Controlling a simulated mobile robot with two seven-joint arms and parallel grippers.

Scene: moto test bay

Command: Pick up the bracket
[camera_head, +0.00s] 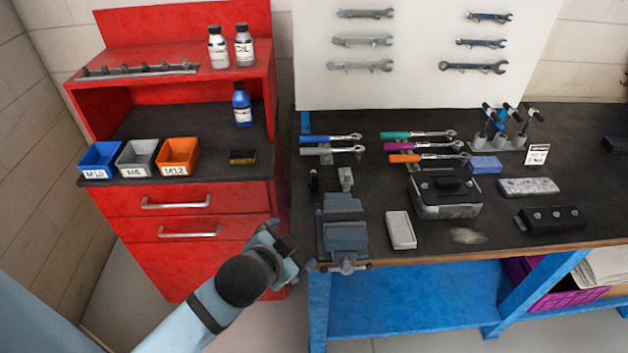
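I cannot tell for sure which thing is the bracket. A black bar with several round bosses (551,219) lies at the right front of the dark workbench top. A grey speckled plate (528,187) lies just behind it. A small grey metal piece (346,178) stands behind the vise. My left gripper (295,262) is in front of the red cabinet, left of the vise and apart from these things. Its fingers are partly hidden by its own body, so its opening does not show. My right gripper is not in view.
A grey-blue vise (342,232) stands at the bench's left front edge. A pale block (401,230), a dark case (445,196), ratchets (420,145) and upright tools (507,125) occupy the bench. Bins (178,155) and bottles (243,104) stand on the red cabinet (172,245).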

